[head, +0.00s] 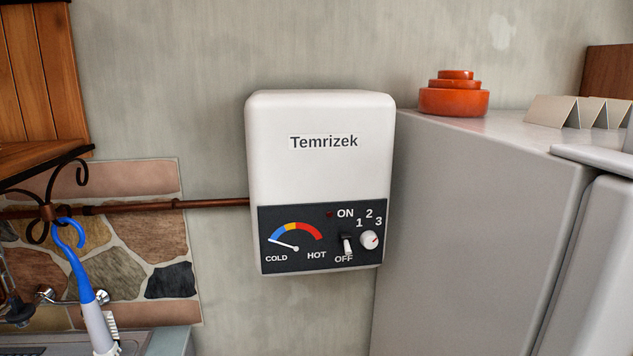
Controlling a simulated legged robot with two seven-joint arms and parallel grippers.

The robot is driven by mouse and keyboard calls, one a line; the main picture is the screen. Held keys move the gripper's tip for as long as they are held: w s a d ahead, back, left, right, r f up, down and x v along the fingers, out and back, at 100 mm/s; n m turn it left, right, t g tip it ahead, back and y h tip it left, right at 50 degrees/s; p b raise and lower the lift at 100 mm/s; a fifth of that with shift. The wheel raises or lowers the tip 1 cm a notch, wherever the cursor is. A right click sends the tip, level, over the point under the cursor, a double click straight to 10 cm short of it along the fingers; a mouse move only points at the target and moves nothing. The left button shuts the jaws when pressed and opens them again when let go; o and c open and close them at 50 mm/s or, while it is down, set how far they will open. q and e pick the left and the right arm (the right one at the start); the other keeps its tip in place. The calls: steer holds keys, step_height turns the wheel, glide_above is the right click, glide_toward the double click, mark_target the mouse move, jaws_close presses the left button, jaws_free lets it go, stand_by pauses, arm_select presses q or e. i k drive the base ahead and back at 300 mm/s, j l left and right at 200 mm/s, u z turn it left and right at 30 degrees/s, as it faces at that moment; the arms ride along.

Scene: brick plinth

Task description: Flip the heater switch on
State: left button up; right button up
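A white wall heater (322,150) labelled "Temrizek" hangs on the wall in the middle of the head view. Its dark control panel (292,255) holds a small white switch (347,244) between the words ON above and OFF below. The switch lever points down, toward OFF. A dark red indicator light (329,214) sits left of ON and looks unlit. A round white knob (369,240) marked 1, 2, 3 is right of the switch. The temperature needle (284,245) points to the COLD side. Neither of my grippers is in view.
A grey fridge (470,220) stands close on the heater's right, with an orange stacked object (455,95) on top. A copper pipe (190,204) runs into the heater from the left. A blue-and-white hooked brush (85,285) is at lower left, by the sink. Space before the heater looks clear.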

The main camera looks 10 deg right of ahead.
mark_target(346, 239)
steer(key=k+l+z, duration=0.1)
steer(key=z, duration=0.15)
steer(key=i+l+z, duration=0.1)
steer(key=l+z, duration=0.15)
steer(key=i+l+z, duration=0.3)
steer(key=k+l, duration=0.1)
steer(key=l, duration=0.05)
